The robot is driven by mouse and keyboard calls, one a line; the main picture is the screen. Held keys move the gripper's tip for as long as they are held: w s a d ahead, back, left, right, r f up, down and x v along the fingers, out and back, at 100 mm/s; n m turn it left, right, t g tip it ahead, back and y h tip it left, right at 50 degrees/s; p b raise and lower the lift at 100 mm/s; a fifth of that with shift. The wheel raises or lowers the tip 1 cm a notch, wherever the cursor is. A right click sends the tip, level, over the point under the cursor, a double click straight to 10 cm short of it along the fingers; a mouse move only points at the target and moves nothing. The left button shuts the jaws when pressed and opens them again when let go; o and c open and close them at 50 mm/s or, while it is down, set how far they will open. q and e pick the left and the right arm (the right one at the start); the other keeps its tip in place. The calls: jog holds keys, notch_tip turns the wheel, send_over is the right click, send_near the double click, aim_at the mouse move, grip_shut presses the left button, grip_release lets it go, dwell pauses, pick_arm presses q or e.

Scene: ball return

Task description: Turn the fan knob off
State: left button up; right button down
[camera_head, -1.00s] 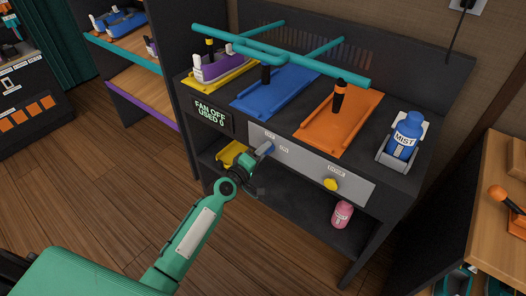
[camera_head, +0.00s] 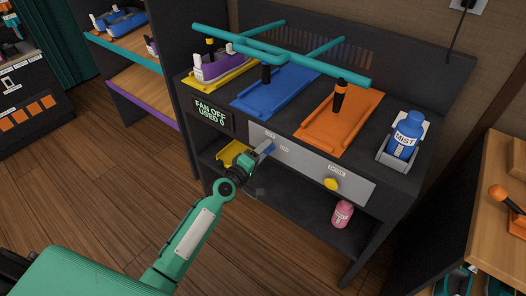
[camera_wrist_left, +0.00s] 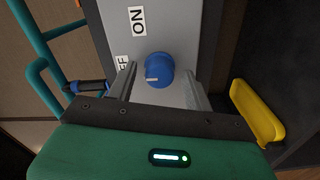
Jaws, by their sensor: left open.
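The fan knob is a round blue knob (camera_wrist_left: 159,70) on the grey front panel (camera_head: 308,163), with an ON label and a partly hidden OFF label beside it in the left wrist view. In the head view the knob (camera_head: 269,148) is small and close to my gripper. A white mark on the knob is on the side toward the OFF label. My left gripper (camera_wrist_left: 160,88) is open, with its two fingers on either side of the knob; I cannot tell if they touch it. The dark display (camera_head: 209,113) reads FAN OFF. My right gripper is out of view.
A yellow knob (camera_head: 331,184) sits farther right on the panel. A yellow part (camera_head: 231,153) is behind my left gripper. A blue MIST bottle (camera_head: 406,136) stands on the right of the bench top, and a pink bottle (camera_head: 342,214) on the lower shelf.

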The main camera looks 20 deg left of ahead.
pick_arm(q)
jog(key=b+v, duration=0.1)
jog(key=v, duration=1.2)
jog(key=shift+s, duration=0.2)
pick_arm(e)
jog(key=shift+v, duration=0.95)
